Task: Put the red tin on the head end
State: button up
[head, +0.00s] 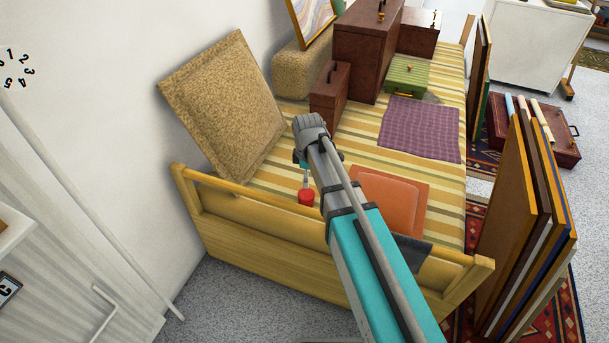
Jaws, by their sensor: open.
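The red tin (306,197) is a small round thing just behind the near wooden end board (265,240) of a bed with a yellow striped cover (370,165). My gripper (305,184) points down right at the tin's top, mostly hidden by my own arm. Its jaws are open; whether they touch the tin is too small to tell. I cannot tell whether the tin rests on the cover. A large tan cushion (225,105) leans on the wall at the bed's left side. Which end is the head end is not marked.
An orange-red flat case (388,203) lies right of my arm, and a purple cloth (420,128) farther back. A green box (407,76) and brown cases (365,50) fill the far end. Framed boards (525,225) stand against the bed's right side.

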jog(key=shift+r+p, duration=0.5)
jog(key=shift+r, duration=0.2)
dwell(0.4)
jog(key=s+d+m, duration=1.3)
jog(key=d+m, duration=0.4)
jog(key=d, duration=0.1)
jog(key=shift+s, duration=0.3)
jog(key=shift+d, duration=0.1)
